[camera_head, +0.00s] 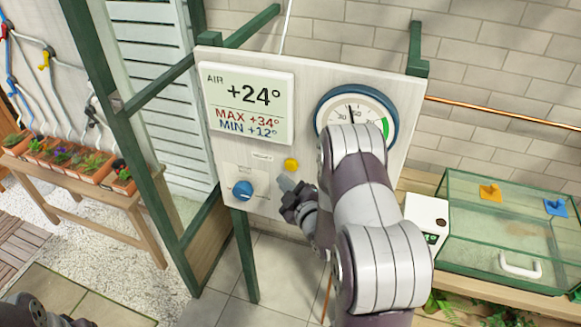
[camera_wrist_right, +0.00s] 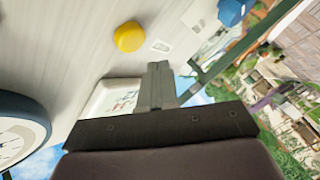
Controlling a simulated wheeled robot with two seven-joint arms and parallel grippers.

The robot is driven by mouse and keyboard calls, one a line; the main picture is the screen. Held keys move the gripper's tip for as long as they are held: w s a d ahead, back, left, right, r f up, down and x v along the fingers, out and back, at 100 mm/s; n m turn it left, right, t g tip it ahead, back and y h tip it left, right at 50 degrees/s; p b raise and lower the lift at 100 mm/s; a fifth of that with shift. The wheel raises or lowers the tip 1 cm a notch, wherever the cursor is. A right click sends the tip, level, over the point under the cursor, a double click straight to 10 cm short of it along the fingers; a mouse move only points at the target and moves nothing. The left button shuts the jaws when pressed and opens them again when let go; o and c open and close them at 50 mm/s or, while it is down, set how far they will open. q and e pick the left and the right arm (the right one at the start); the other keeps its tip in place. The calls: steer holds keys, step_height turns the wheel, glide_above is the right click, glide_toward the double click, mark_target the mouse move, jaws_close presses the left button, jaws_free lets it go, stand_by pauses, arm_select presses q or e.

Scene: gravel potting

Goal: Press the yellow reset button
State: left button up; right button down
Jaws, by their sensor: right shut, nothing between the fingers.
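The yellow reset button (camera_head: 291,165) is a small round knob on a pale panel (camera_head: 222,160), below the display and left of the gauge. My right gripper (camera_head: 284,182) is shut and empty, just below the button in the head view and apart from it there. In the right wrist view the yellow button (camera_wrist_right: 129,36) sits up and left of the shut fingertips (camera_wrist_right: 160,68), with a gap in the picture. How far the fingertips are from the panel is hard to tell. Part of my left arm shows at the bottom left of the head view; its fingers cannot be made out.
A blue knob (camera_head: 243,190) is left of the button. The display (camera_head: 247,102) reads +24°, MAX +34°, MIN +12°. A round gauge (camera_head: 324,108) is partly behind my right arm. A glass case (camera_head: 480,240) stands at right, a plant bench (camera_head: 90,188) at left.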

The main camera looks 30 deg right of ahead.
mark_target(285, 165)
steer(key=shift+w+d, duration=0.65)
steer(key=shift+d, duration=0.1)
stand_by(1.6)
steer(key=shift+w+d+b, duration=0.25)
steer(key=shift+d+b, duration=0.05)
steer(key=shift+b, duration=0.1)
steer(key=shift+w+d+b, duration=0.3)
steer(key=shift+w+d, duration=0.05)
steer(key=shift+d, duration=0.1)
stand_by(0.7)
stand_by(0.4)
steer(key=shift+s+a, duration=0.65)
steer(key=shift+a, duration=0.1)
